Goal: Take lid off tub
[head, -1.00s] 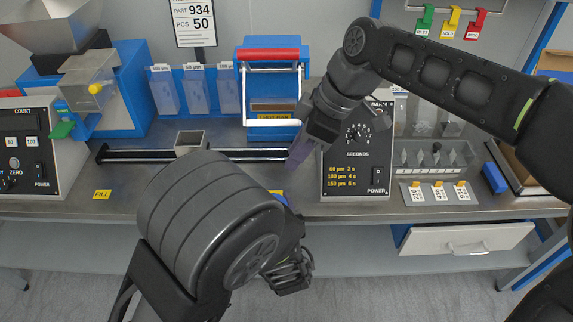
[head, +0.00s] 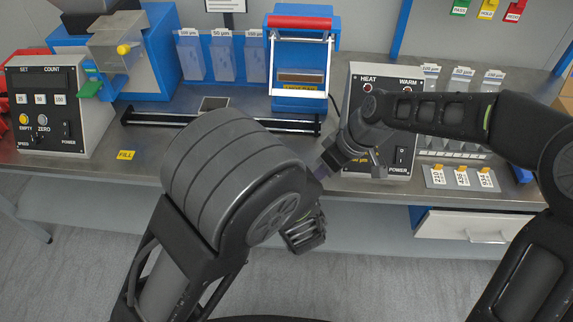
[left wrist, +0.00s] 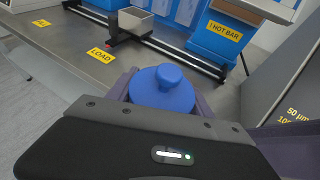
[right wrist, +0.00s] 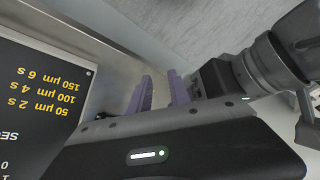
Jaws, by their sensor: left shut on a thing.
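A blue lid (left wrist: 163,90) with a round knob on top shows in the left wrist view. It sits between the purple fingers of my left gripper (left wrist: 162,88), which is shut on the tub under it. The tub's body is hidden below the lid, and my left arm hides most of it in the head view. My right gripper (right wrist: 161,84) has its two purple fingers apart with nothing between them. In the head view my right gripper (head: 322,166) hangs in front of the heat control box, close to the left arm.
The heat control box (head: 400,165) stands just behind my right gripper. A black rail (head: 150,119) with a small grey carriage (head: 214,103) runs along the bench. A blue sealer (head: 302,60) with a red handle stands behind. The bench front near the FILL label (head: 126,155) is clear.

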